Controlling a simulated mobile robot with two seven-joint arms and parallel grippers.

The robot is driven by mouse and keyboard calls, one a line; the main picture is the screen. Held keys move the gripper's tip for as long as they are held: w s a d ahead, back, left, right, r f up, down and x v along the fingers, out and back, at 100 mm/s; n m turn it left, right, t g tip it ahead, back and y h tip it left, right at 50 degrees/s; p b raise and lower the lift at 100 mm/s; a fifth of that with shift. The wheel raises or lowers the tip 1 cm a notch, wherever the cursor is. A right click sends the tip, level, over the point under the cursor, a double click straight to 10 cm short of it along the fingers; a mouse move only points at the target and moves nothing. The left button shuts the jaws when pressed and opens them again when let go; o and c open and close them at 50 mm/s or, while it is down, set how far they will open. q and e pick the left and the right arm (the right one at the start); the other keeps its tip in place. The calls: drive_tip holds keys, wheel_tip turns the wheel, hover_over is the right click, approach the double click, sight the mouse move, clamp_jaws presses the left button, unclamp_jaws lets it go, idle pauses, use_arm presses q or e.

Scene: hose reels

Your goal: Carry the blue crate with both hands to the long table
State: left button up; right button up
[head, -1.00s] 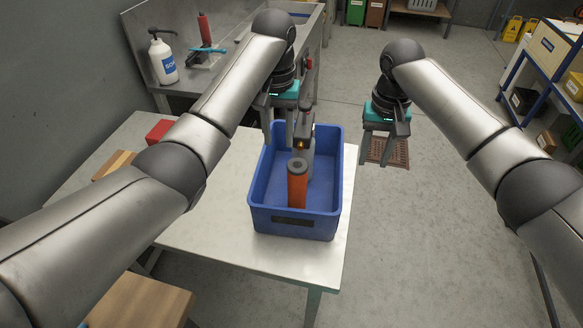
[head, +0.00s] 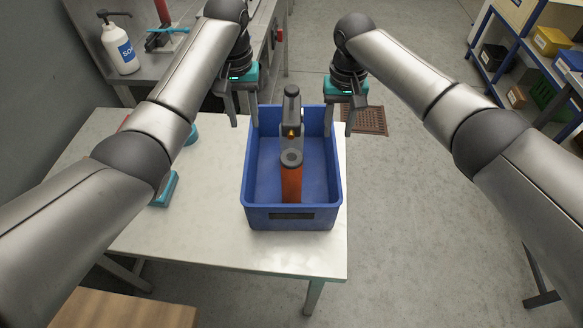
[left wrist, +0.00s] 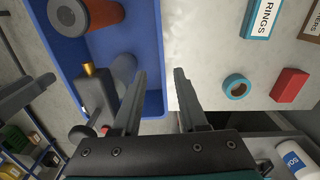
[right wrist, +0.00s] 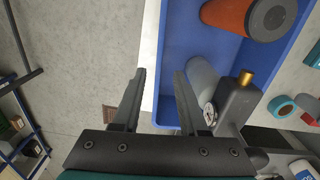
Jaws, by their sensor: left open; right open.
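The blue crate (head: 292,216) stands upright on a white-topped table (head: 200,240). It holds an orange cylinder with a dark top (head: 291,180) and a grey device with a brass fitting (head: 292,110). My left gripper (head: 242,120) is open at the crate's far left rim; in the left wrist view its fingers (left wrist: 160,78) appear on either side of the crate wall (left wrist: 157,50). My right gripper (head: 341,130) is open at the far right rim; in the right wrist view its fingers (right wrist: 160,78) likewise flank the wall (right wrist: 163,60). Whether they touch it I cannot tell. I cannot identify the long table.
A teal box (head: 164,190), a teal tape roll (left wrist: 237,87) and a red block (left wrist: 289,85) lie left of the crate. A sink unit with a soap bottle (head: 120,48) stands behind. A blue shelf (head: 510,70) is at right. Open floor (head: 420,170) lies right of the table.

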sight(249, 148)
use_arm(q)
wheel_tip(249, 148, down, 12)
use_arm(e)
wheel_tip(249, 148, down, 12)
use_arm(q)
drive_tip(key=shift+c, duration=0.4)
use_arm(e)
drive_tip(key=shift+c, duration=0.4)
use_arm(q)
clamp_jaws()
use_arm(e)
clamp_jaws()
idle(0.4)
use_arm(q)
drive_tip(key=shift+w+r, duration=0.1)
use_arm(e)
drive_tip(key=shift+w, duration=0.1)
